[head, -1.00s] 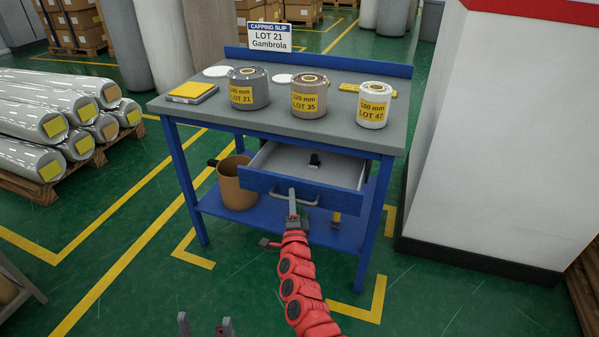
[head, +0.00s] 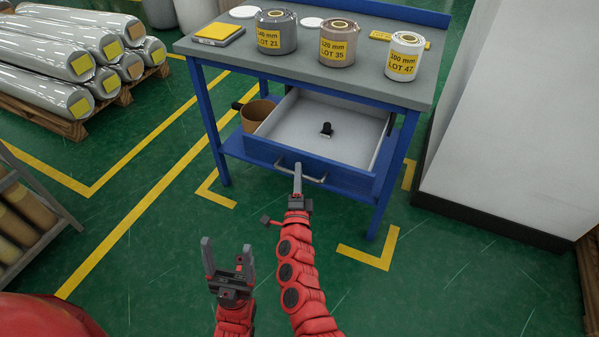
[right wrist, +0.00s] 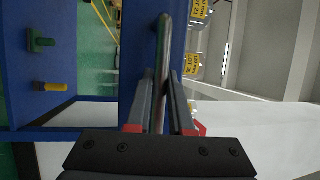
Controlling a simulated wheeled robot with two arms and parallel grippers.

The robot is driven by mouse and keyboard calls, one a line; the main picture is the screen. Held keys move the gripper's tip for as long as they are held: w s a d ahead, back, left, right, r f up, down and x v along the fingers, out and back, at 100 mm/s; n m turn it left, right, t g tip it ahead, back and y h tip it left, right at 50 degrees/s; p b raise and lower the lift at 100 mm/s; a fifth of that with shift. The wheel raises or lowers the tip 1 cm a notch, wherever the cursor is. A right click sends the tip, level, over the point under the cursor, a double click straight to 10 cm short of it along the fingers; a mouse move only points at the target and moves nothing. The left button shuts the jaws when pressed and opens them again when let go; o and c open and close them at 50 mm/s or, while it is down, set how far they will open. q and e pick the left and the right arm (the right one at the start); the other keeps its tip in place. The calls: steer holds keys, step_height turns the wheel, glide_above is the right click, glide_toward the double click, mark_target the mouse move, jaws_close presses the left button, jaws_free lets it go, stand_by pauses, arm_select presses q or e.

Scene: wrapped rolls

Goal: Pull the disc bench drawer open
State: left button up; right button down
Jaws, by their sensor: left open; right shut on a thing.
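The blue bench (head: 205,110) has a grey top, and its drawer (head: 315,174) is pulled well out at the front. A small black object (head: 326,129) lies on the drawer's pale floor. My right gripper (head: 298,178) is shut on the drawer's grey bar handle (head: 318,180). In the right wrist view the handle (right wrist: 163,60) runs between the two fingers of that gripper (right wrist: 160,95). My left gripper (head: 228,256) is open and empty, low in front of the bench and left of my right arm.
Three labelled rolls stand on the bench top: grey (head: 276,35), brown (head: 338,45) and white (head: 404,58). A brown bin (head: 256,113) is on the lower shelf. A white cabinet (head: 510,120) stands at right. Wrapped rolls (head: 50,60) lie on a pallet at left.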

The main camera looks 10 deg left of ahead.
steer(key=c, duration=0.8)
jaws_free()
steer(key=v, duration=1.7)
steer(key=shift+s, duration=0.15)
